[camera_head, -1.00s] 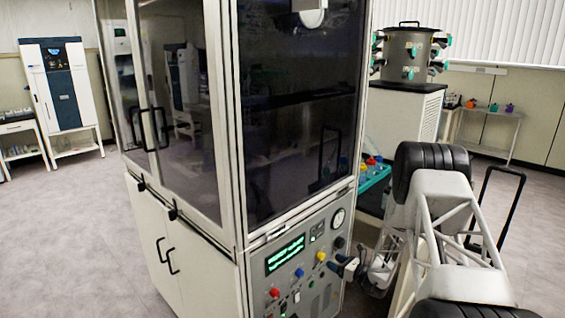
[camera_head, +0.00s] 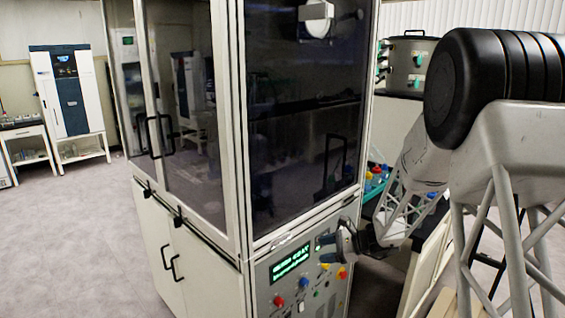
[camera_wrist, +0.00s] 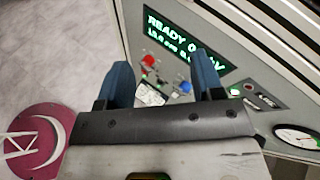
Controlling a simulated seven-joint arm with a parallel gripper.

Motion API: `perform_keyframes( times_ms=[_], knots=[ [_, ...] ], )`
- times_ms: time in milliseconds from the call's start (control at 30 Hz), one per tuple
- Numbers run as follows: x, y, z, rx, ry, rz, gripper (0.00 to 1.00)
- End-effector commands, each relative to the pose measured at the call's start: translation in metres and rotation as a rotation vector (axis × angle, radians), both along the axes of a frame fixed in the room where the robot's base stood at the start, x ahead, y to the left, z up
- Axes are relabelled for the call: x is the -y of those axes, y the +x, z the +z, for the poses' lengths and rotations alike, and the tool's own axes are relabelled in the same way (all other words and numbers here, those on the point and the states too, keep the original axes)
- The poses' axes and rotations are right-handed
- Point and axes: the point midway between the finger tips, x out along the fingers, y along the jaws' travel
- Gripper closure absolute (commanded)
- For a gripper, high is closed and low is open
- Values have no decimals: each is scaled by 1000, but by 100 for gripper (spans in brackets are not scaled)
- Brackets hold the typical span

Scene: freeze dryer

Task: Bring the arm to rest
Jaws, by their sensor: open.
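My gripper (camera_head: 334,241) is at the control panel (camera_head: 287,296) on the right-hand face of the freeze dryer cabinet (camera_head: 262,183). In the wrist view my gripper (camera_wrist: 163,75) has its two blue fingers apart with nothing between them. The panel shows beyond the fingertips, with a green lit display (camera_wrist: 185,42), a red knob (camera_wrist: 149,60) and a blue knob (camera_wrist: 186,87). I cannot tell whether a finger touches the panel. My arm fills the right side of the head view and hides part of the room behind it.
The cabinet's glass doors (camera_head: 180,110) are shut. Bottles with coloured caps (camera_head: 376,174) stand on a bench behind my arm. A steel drum with valves (camera_head: 405,66) is at the back right. A white-and-blue unit (camera_head: 70,92) stands far left. The floor at left is clear.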

Motion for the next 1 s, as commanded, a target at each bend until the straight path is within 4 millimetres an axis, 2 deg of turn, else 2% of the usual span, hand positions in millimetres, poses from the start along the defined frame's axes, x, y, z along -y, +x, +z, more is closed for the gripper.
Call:
perform_keyframes(
  times_ms=[100, 400, 1000],
  knots=[
    [-7, -25, 23, 42, -66, 66, 39],
    [-18, -90, 69, 148, -237, 234, 39],
    [-17, -223, 132, 372, -589, 557, 39]
  ],
)
